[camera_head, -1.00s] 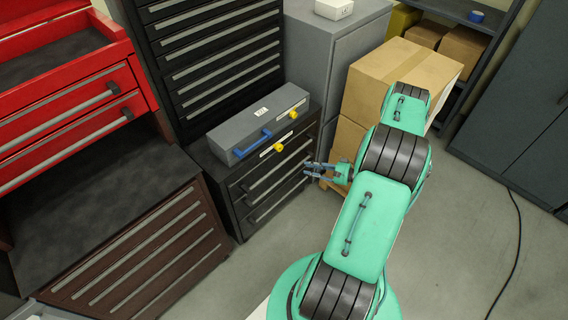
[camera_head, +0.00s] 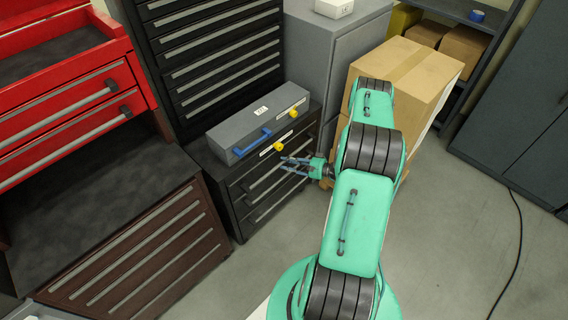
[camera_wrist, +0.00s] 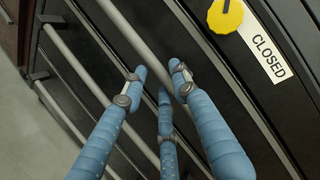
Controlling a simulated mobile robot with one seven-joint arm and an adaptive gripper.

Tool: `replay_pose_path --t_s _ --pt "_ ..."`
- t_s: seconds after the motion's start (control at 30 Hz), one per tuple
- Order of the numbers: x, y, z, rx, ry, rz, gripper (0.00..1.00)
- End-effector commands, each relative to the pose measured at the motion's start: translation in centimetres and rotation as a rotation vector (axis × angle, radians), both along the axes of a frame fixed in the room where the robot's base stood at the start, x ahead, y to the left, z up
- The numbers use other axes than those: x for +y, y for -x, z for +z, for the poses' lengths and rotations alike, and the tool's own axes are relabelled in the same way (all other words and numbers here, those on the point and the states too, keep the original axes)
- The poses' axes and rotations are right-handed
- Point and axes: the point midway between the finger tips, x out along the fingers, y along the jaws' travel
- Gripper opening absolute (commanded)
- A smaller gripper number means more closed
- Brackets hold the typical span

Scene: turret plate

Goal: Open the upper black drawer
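The black drawer cabinet (camera_head: 243,213) stands under a grey toolbox, its drawers flush with the front. The upper drawer's long grey handle (camera_wrist: 130,28) runs diagonally in the wrist view, passing toward the space between my fingers. My gripper (camera_head: 285,163) is in front of the cabinet's upper part. In the wrist view my gripper (camera_wrist: 157,78) has its blue fingers spread, with two fingertips on either side and a third lower between them. It holds nothing. I cannot tell whether any finger touches the handle.
A yellow knob (camera_wrist: 225,14) and a "CLOSED" label (camera_wrist: 265,50) sit above the handle. The grey toolbox (camera_head: 258,122) with a blue handle lies on the cabinet. Cardboard boxes (camera_head: 405,72) stand right of it.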

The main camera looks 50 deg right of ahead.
Motion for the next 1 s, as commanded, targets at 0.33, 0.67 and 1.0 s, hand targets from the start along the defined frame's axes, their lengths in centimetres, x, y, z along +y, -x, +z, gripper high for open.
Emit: replay_pose_path --t_s 0.33,0.67,1.0 --pt "0.7 -1.7 -0.3 0.000 0.000 -0.001 0.28" --pt "0.7 -1.7 -0.3 0.000 0.000 -0.001 0.12" --pt "0.7 -1.6 -0.3 0.000 -0.001 -0.001 0.00"
